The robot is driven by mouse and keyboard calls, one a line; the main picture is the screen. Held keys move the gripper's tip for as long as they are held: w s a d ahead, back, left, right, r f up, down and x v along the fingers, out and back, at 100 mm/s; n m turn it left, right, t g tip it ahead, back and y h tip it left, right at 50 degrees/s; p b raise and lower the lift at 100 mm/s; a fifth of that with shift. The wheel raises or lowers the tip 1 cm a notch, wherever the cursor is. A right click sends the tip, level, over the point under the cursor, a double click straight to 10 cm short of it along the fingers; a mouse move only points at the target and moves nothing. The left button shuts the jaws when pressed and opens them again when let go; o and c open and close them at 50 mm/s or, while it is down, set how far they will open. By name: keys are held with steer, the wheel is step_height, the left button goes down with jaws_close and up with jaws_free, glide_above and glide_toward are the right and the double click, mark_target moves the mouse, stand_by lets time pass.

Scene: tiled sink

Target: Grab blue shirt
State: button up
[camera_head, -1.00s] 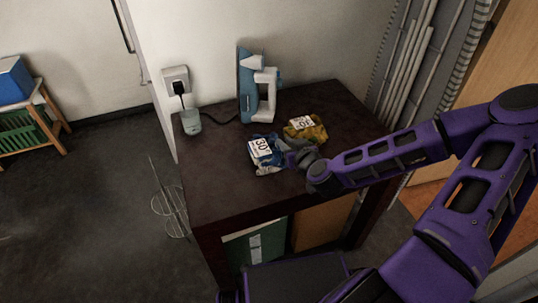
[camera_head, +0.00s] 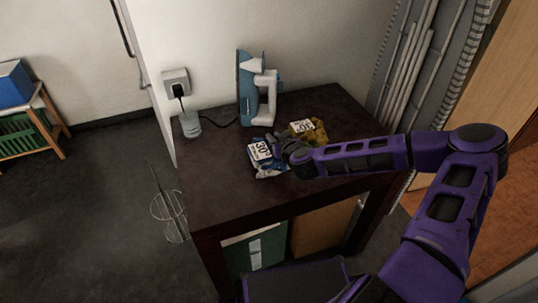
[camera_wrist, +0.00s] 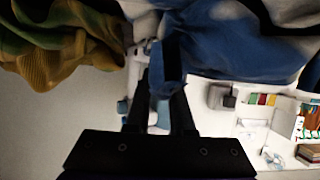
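The blue shirt (camera_head: 268,170) is a small crumpled blue and white cloth with a "30" label, on the dark table in the head view. In the wrist view the blue shirt (camera_wrist: 235,45) fills the top right. My gripper (camera_head: 283,148) is at the shirt's upper right side. In the wrist view my gripper (camera_wrist: 166,75) has its fingers close together, with a narrow fold of blue cloth between the tips. The gripper and wrist hide part of the shirt in the head view.
A yellow-green cloth (camera_head: 318,132) with its own label lies just right of the shirt and gripper. A blue and white iron (camera_head: 257,90) stands behind, with a clear cup (camera_head: 190,124) at the back left. The front left of the table (camera_head: 215,190) is clear.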

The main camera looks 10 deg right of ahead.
jaws_close()
stand_by(1.4)
